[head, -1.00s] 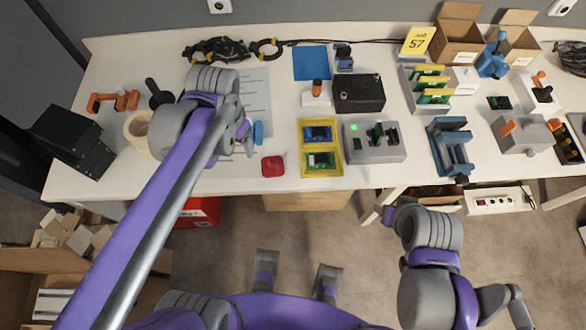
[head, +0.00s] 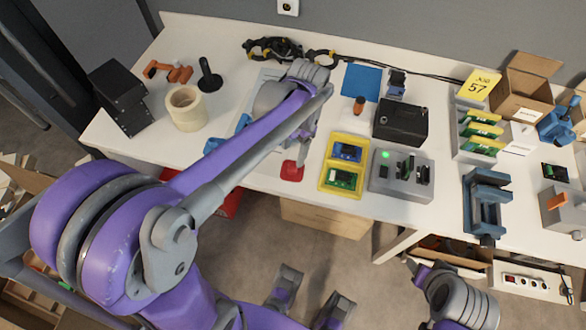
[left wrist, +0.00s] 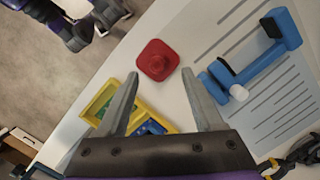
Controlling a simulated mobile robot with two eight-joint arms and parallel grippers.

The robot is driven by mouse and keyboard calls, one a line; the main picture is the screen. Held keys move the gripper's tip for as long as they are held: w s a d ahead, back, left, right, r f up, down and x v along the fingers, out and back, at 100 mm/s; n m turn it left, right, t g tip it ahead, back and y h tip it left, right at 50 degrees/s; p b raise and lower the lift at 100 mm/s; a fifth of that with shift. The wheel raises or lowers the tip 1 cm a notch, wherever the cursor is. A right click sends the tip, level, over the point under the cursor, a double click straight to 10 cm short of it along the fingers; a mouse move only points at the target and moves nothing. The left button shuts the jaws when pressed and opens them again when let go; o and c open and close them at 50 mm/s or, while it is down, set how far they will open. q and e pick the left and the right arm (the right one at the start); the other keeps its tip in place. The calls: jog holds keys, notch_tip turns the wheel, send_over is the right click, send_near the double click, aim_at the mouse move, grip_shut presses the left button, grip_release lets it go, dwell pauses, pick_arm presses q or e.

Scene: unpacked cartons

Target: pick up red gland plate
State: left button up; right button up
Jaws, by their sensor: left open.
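My left gripper (left wrist: 165,85) is open and empty. Its two fingers point toward the plate, which appears between and just beyond the tips, apart from them.
A yellow tray (head: 326,186) with green and blue boards stands right of the plate, close to my left gripper. A blue tool (left wrist: 250,62) lies on a lined sheet (left wrist: 225,20). A tape roll (head: 186,108) stands left. The table's front edge is near the plate.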

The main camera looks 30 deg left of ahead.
aim_at(293, 163)
pick_arm(q)
jog(key=f, duration=0.5)
jog(key=shift+s+d+f+b, duration=0.1)
jog(key=shift+s+f+b, duration=0.05)
jog(key=shift+s+b, duration=0.25)
grip_shut()
